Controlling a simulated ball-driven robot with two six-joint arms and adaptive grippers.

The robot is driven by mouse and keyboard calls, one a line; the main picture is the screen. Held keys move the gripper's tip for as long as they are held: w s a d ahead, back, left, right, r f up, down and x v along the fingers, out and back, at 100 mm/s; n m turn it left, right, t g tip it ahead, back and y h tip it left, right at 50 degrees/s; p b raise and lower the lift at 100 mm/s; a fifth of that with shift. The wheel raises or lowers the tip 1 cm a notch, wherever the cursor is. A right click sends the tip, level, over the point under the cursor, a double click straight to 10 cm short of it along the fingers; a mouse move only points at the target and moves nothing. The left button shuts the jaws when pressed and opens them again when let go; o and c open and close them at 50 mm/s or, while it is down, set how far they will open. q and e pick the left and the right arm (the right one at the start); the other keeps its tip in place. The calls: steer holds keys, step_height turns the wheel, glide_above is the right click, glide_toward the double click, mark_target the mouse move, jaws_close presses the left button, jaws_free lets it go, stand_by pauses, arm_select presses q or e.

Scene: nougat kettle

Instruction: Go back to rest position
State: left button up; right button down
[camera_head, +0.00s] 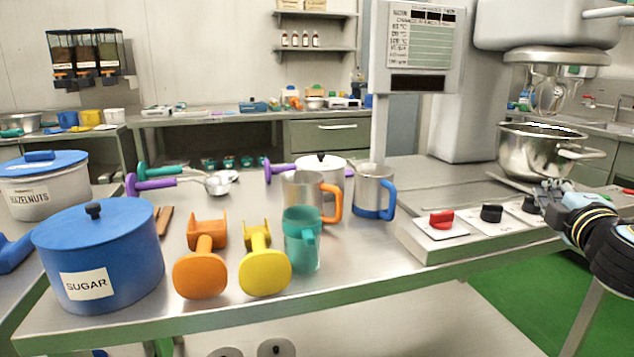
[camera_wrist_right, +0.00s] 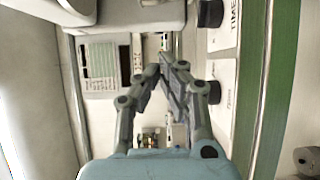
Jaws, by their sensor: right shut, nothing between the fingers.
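My right gripper (camera_head: 543,198) is at the right of the head view, at the right end of the control panel (camera_head: 440,246). Its fingers are shut with nothing between them; they also show in the right wrist view (camera_wrist_right: 168,68). It overlaps the panel's rightmost black knob (camera_head: 531,204) in the head view; I cannot tell whether it touches it. The middle black knob (camera_head: 491,213) and the red knob (camera_head: 441,218) are to its left. In the wrist view, two black knobs show beside the fingers, the nearer one (camera_wrist_right: 212,92) close to them. My left gripper is not in view.
The mixer's steel bowl (camera_head: 535,152) stands just behind the right gripper. The table (camera_head: 345,283) holds a blue sugar pot (camera_head: 98,250), orange (camera_head: 200,275) and yellow (camera_head: 265,275) tools, a teal cup (camera_head: 301,248) and metal jugs. Green floor (camera_head: 530,290) lies open at the lower right.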

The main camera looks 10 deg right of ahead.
steer(key=s+a+f+m+g+y, duration=0.1)
steer(key=s+a+f+m+g, duration=0.15)
steer(key=s+f, duration=0.8)
steer(key=s+a+f+m+g+y, duration=0.1)
steer(key=s+f+g, duration=0.25)
steer(key=f, duration=1.35)
steer(key=s+a+f+m+g+y, duration=0.15)
steer(key=s+f+g, duration=0.4)
steer(key=f, duration=0.75)
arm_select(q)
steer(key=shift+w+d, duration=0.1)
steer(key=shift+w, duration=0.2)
arm_select(e)
steer(key=s+a+f+m+g+y, duration=0.1)
steer(key=s+a+f, duration=0.4)
steer(key=s, duration=0.5)
steer(key=s+a+f+m+g+y, duration=0.1)
steer(key=s+a+f+m, duration=0.3)
steer(key=s, duration=0.7)
steer(key=s+a+f+m+g+y, duration=0.1)
steer(key=s+a+f+m+g, duration=0.1)
steer(key=s+a+f, duration=0.4)
steer(key=s+f, duration=0.2)
steer(key=s, duration=0.3)
steer(key=shift+a+f+m, duration=0.15)
steer(key=shift+f+m, duration=0.1)
steer(key=shift+m, duration=0.15)
